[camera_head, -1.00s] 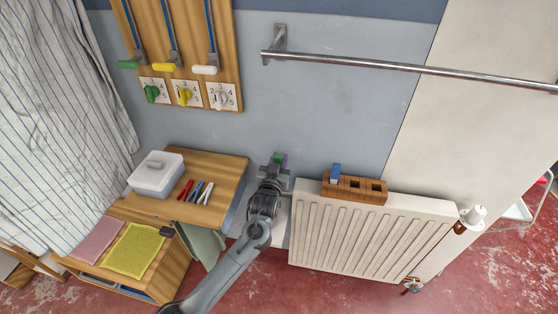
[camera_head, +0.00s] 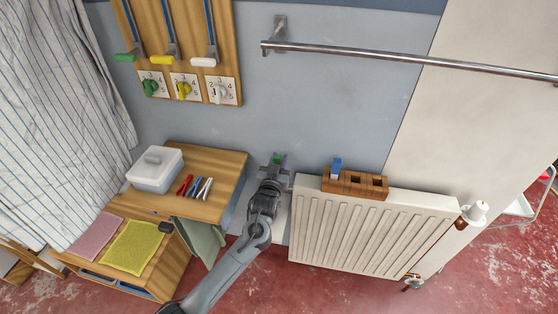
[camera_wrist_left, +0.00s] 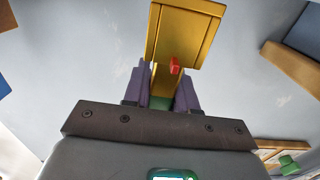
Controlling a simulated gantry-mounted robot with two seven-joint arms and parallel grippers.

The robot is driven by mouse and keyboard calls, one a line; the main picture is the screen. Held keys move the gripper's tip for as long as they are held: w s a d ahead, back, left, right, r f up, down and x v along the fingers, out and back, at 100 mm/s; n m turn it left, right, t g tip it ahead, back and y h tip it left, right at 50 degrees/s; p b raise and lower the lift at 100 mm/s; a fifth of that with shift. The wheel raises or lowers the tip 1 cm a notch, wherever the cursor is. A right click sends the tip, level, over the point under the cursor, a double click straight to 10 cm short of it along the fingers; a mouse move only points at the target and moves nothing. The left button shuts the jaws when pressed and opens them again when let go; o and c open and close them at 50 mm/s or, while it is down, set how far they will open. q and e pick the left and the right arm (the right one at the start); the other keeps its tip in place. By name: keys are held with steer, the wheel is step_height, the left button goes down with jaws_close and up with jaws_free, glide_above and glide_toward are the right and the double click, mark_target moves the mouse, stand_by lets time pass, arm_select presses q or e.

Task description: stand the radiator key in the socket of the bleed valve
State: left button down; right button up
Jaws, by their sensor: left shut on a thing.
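My left gripper (camera_head: 279,159) is just left of the radiator's top left end, in front of the wall. Its purple fingers, also in the left wrist view (camera_wrist_left: 162,88), are shut on a green piece (camera_wrist_left: 160,103), apparently the radiator key's handle. A gold-coloured block with a small red part (camera_wrist_left: 185,35) stretches beyond the fingers; I cannot tell whether it belongs to the key. A blue key-like piece (camera_head: 336,166) stands in a wooden block (camera_head: 343,186) on the radiator. I cannot make out the bleed valve's socket. My right gripper is not in view.
The white radiator (camera_head: 370,232) has a white knob (camera_head: 475,213) at its right end. A metal rail (camera_head: 400,60) runs along the wall above. Open wall lies above the gripper.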

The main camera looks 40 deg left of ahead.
arm_select(q)
steer(key=shift+f, duration=0.55)
steer(key=c, duration=0.8)
jaws_free()
steer(key=v, duration=1)
steer(key=shift+s+d+p, duration=0.25)
steer(key=shift+s+p, duration=0.1)
steer(key=shift+p, duration=0.05)
